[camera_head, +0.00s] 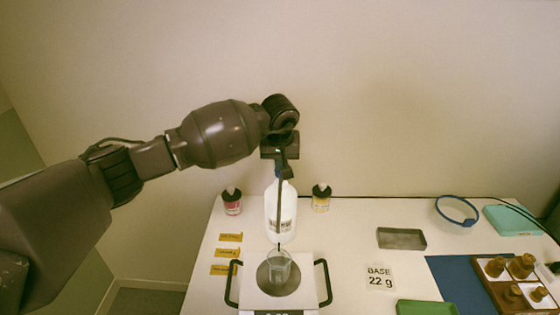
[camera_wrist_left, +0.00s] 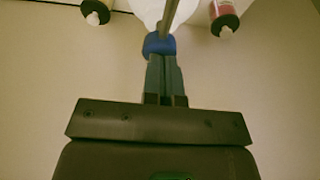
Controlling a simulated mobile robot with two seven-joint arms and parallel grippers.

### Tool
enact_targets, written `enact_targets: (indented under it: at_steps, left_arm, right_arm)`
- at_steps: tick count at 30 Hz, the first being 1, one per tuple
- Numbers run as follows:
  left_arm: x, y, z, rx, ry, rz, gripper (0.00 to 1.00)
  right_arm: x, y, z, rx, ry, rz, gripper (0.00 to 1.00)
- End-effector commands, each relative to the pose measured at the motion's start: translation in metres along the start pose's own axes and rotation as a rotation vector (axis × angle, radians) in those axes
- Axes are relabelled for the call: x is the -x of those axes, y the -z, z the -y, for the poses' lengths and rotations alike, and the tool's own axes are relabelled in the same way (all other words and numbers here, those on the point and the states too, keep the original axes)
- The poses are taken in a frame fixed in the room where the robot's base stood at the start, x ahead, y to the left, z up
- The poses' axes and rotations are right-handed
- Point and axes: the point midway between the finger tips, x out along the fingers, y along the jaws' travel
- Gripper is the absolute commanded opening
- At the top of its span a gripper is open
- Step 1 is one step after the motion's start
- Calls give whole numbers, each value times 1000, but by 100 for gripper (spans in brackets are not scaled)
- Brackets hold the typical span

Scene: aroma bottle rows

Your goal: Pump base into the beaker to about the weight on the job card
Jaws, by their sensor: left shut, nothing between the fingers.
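A white pump bottle (camera_head: 270,215) stands at the back of the table, behind the scale. Its blue pump head (camera_wrist_left: 160,43) shows in the left wrist view at my fingertips. A thin dark spout comes down in front of the bottle toward the clear beaker (camera_head: 288,263). The beaker stands on the round dark plate (camera_head: 263,280) of the scale (camera_head: 250,298). My left gripper (camera_head: 283,172) is shut and empty, pointing down over the pump head; I cannot tell whether it touches. The job card (camera_head: 380,277) reads BASE 22 g. The scale's display is cut off. My right gripper is out of view.
Small dropper bottles, one red (camera_head: 232,204) and one yellow (camera_head: 321,200), flank the pump bottle. Yellow labels (camera_head: 227,253) lie at left.

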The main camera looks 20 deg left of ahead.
Motion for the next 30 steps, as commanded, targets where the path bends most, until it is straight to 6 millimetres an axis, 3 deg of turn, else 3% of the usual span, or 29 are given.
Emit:
enact_targets:
  at_steps: [6, 17, 23, 27, 30]
  left_arm:
    - [-18, -6, 1, 0, 4, 5, 0]
    - [-15, -6, 1, 1, 4, 6, 0]
    - [9, -2, 0, 2, 4, 0, 0]
    - [38, 2, -3, 6, 2, -5, 0]
    - [53, 1, -3, 6, 1, -4, 0]
  right_arm:
    - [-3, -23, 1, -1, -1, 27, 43]
    - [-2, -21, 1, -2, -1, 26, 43]
    - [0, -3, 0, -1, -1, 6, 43]
    - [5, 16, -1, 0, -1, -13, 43]
    - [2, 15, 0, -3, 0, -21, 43]
